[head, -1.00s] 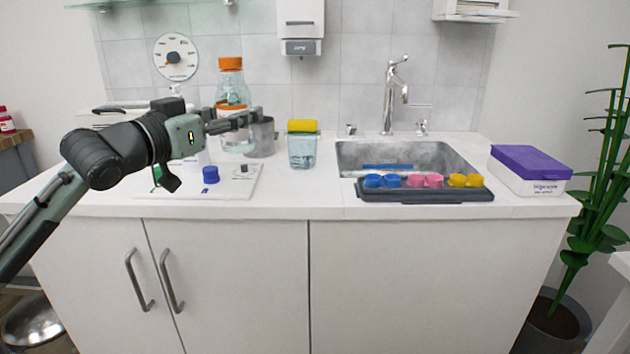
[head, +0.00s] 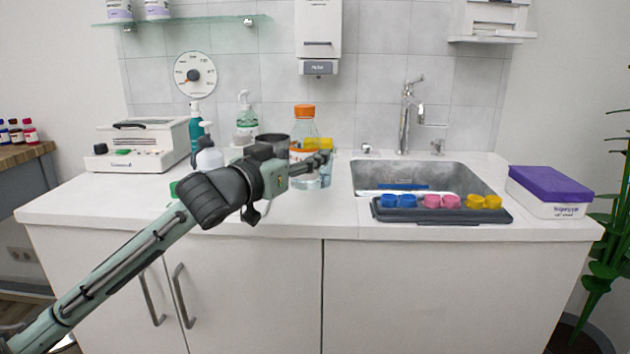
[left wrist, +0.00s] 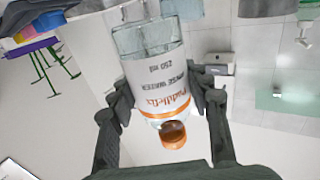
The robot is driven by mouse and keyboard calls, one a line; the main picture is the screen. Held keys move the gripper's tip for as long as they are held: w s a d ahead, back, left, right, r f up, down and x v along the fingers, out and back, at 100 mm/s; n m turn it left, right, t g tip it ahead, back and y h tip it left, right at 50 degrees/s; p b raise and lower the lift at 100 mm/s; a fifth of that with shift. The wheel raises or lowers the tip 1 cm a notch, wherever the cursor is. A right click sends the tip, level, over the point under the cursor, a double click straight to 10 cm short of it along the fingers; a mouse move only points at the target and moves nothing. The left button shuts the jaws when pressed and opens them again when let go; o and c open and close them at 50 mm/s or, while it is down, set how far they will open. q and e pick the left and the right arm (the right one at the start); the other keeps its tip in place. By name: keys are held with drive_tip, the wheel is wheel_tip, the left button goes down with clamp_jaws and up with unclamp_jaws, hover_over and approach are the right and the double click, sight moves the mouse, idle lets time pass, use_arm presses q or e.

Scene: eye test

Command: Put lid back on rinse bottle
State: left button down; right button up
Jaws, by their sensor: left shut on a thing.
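The rinse bottle (head: 304,130) is clear, with a white and orange label. An orange lid (head: 305,111) shows on its top. My left gripper (head: 319,163) is shut on the bottle around its middle. In the left wrist view the bottle (left wrist: 150,65) lies between both fingers, its label reading rinse water, and its orange lid end (left wrist: 173,133) points toward my palm. The bottle looks upright in the head view, and I cannot tell whether its base touches the counter. My right gripper is not in view.
Behind the bottle stand a grey beaker (head: 272,142) and a container with a yellow sponge (head: 326,143). To the right are the sink (head: 455,175), a dark tray (head: 440,215) with coloured cups, and a purple-lidded box (head: 550,186). The counter front (head: 290,222) is clear.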

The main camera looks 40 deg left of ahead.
sight(315, 180)
use_arm(q)
drive_tip(key=shift+w+d+f, duration=0.3)
drive_tip(key=shift+w, duration=0.2)
drive_tip(key=shift+w+d+f, duration=0.25)
drive_tip(key=shift+w+f, duration=0.05)
drive_tip(key=shift+w, duration=0.15)
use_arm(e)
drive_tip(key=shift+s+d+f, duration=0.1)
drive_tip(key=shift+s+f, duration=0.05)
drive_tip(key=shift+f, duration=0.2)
use_arm(q)
wheel_tip(315, 180, down, 4)
drive_tip(key=shift+r, duration=0.1)
drive_tip(key=c, duration=0.7)
unclamp_jaws()
drive_tip(key=shift+f, duration=0.25)
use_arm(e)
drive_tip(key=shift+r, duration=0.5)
